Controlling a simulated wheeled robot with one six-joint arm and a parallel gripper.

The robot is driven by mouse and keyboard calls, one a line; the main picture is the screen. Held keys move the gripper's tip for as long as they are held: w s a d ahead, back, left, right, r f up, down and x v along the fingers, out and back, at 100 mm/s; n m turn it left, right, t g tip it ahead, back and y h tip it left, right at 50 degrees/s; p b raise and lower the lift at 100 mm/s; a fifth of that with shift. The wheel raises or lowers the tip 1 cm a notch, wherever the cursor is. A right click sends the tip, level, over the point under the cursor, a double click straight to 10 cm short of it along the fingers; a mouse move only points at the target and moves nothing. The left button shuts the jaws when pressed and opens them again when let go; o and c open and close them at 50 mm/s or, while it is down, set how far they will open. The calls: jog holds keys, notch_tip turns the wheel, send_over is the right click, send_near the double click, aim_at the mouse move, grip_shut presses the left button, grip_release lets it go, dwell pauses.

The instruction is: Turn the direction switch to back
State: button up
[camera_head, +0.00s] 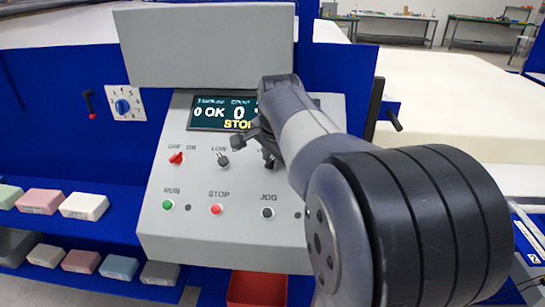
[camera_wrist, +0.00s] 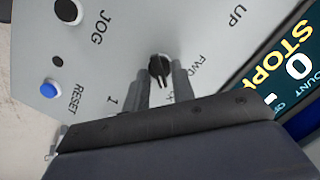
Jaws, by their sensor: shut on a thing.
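The direction switch (camera_wrist: 158,66) is a small black knob on the grey control panel. It shows in the wrist view near a "FWD" label and a partly covered label. My gripper (camera_wrist: 161,76) has one finger on each side of the knob and is shut on it. The knob's exact pointing direction is hard to tell. In the head view my gripper (camera_head: 268,155) is at the panel's right part, below the display, and my arm hides the switch.
An OFF/ON switch (camera_head: 177,158), a LOW knob (camera_head: 223,160), a green RUN button (camera_head: 168,205), a red STOP button (camera_head: 216,209) and a JOG button (camera_head: 267,213) surround the area. Foam blocks (camera_head: 84,206) lie on the left shelves.

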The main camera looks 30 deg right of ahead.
jog(key=o, duration=0.7)
jog(key=shift+c, duration=0.2)
jog(key=shift+r, duration=0.15)
jog(key=v, duration=1)
jog(key=shift+s+r, duration=0.2)
jog(key=shift+s, duration=0.05)
jog(key=x, duration=1.1)
jog(key=shift+a, duration=0.1)
jog(key=shift+r, duration=0.1)
